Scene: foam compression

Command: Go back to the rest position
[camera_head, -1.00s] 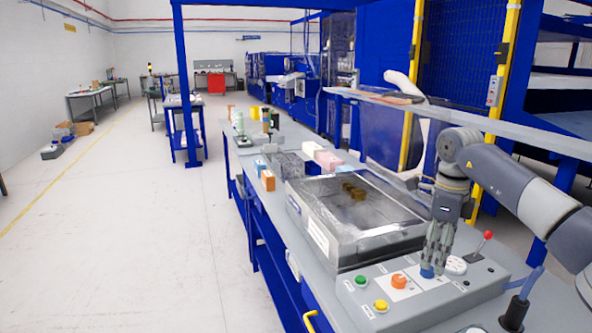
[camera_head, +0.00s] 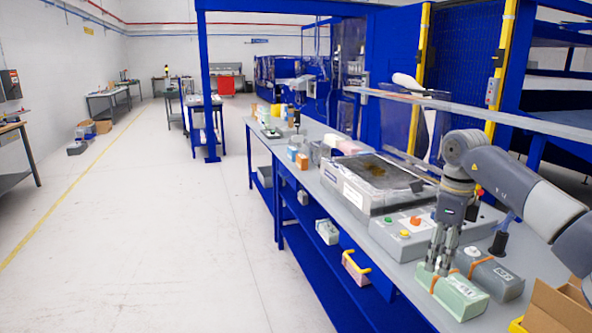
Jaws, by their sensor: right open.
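My right gripper (camera_head: 437,268) points down at the lower right of the head view, its arm coming in from the right edge. It is open. Its fingertips show just over the far end of a pale green block (camera_head: 459,296) with an orange band; I cannot tell whether they touch it. Part of the panel is hidden by my arm. The left gripper is out of view.
A dark grey block (camera_head: 497,277) with an orange band lies right of the green one. A cardboard box (camera_head: 556,310) stands at the lower right corner. The press with a clear lid (camera_head: 375,178) sits behind the panel on the grey bench. The floor (camera_head: 150,240) at left is open.

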